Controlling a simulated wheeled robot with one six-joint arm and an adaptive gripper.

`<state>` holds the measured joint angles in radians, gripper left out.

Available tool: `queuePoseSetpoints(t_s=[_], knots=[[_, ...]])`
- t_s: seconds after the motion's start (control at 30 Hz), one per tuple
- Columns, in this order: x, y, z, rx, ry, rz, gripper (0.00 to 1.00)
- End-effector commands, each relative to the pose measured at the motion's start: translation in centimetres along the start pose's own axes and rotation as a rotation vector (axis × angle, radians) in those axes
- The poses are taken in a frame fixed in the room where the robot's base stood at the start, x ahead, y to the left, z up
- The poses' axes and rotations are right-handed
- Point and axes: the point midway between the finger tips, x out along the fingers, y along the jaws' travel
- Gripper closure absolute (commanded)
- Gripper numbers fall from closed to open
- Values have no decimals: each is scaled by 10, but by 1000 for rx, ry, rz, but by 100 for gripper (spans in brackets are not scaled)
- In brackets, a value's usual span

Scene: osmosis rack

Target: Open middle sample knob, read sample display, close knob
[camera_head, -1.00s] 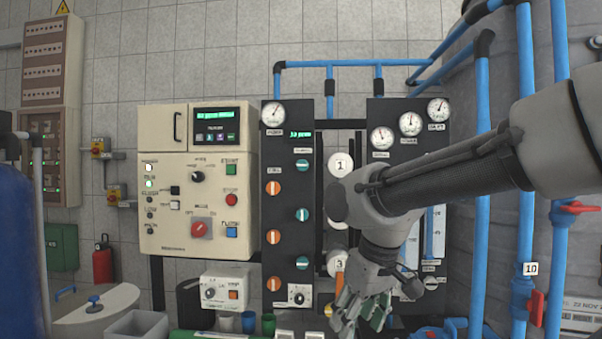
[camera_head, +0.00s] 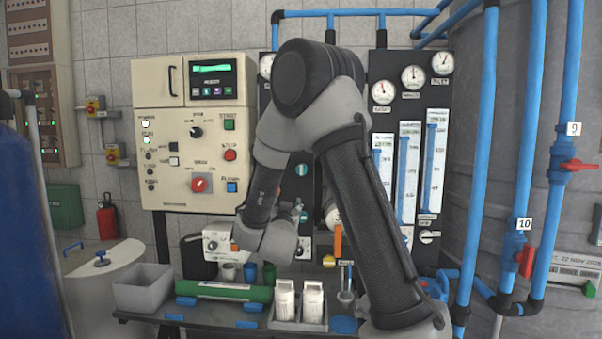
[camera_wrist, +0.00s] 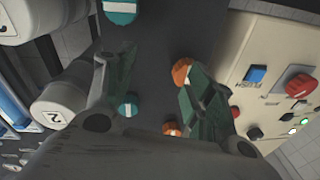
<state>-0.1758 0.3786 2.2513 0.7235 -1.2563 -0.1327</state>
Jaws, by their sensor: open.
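In the wrist view, my gripper (camera_wrist: 157,62) is open and empty in front of the dark sample panel (camera_wrist: 150,35). A teal knob (camera_wrist: 128,107) shows beside the left finger, and another teal knob (camera_wrist: 120,8) is at the top edge. An orange knob (camera_wrist: 182,72) appears close to the right fingertip; contact cannot be told. Another orange knob (camera_wrist: 170,128) is lower. In the head view, one teal knob (camera_head: 301,170) shows beside my arm. My arm hides most of the sample panel, including its display. I cannot tell for certain which knob is the middle one.
A beige control cabinet (camera_head: 178,165) with a lit screen (camera_head: 210,67) stands left of my arm. White cylinders, one marked 2 (camera_wrist: 55,117), flank the panel. Blue pipes (camera_head: 488,150) rise at right.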

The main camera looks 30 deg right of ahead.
Motion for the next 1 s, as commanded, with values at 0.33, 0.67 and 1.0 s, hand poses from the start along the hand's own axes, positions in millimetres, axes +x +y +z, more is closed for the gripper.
queuePoseSetpoints(t_s=[0.33, 0.67, 1.0], knots=[[-9, 22, -81, -18, 337, 103, 45], [41, 27, -98, -20, 335, 102, 45], [58, 28, -104, -20, 332, 99, 45]])
